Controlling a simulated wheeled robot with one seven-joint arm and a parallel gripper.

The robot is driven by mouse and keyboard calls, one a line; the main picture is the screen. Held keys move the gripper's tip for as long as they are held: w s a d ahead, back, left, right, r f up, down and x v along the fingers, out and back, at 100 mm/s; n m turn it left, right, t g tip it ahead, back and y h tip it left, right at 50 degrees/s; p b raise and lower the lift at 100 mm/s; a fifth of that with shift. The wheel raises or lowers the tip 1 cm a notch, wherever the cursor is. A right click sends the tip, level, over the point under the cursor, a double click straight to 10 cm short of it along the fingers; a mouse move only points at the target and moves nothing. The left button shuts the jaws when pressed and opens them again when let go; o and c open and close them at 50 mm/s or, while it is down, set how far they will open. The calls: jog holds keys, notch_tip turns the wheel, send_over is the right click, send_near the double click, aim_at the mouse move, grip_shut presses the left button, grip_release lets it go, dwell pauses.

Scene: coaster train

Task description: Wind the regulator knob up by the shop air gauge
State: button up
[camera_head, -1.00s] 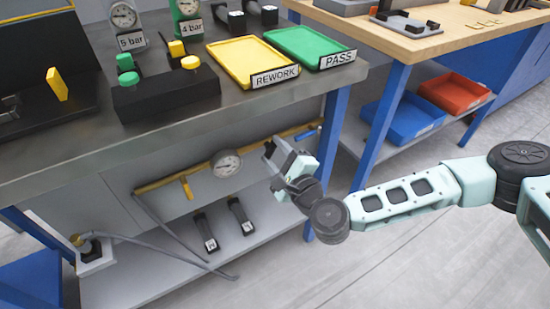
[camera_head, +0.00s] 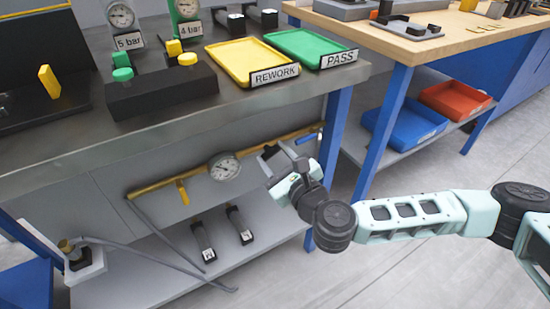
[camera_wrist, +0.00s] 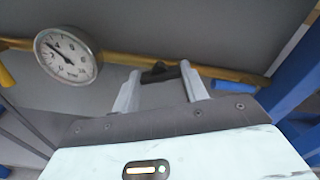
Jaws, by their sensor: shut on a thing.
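The shop air gauge (camera_head: 224,166) is a round white dial on the yellow pipe under the grey bench. It also shows at the upper left of the wrist view (camera_wrist: 68,55), with its dark needle toward the upper left of the dial. The regulator knob (camera_wrist: 159,73) is a small dark piece on the pipe, right of the gauge. My gripper (camera_wrist: 160,88) is shut on the knob, one light finger at each side.
The yellow pipe (camera_head: 152,191) runs under the bench top, with a yellow handle (camera_head: 183,192) left of the gauge and a blue handle (camera_head: 306,138) at right. A blue bench leg (camera_head: 336,130) stands close to my wrist. Two black cylinders (camera_head: 239,225) lie on the lower shelf.

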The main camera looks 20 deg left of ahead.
jog(key=shift+f, duration=0.1)
dwell(0.3)
jog(key=o, duration=1)
jog(key=p+v, duration=0.1)
jog(key=v, duration=1.6)
jog(key=shift+s+d, duration=0.1)
jog(key=shift+d, duration=0.15)
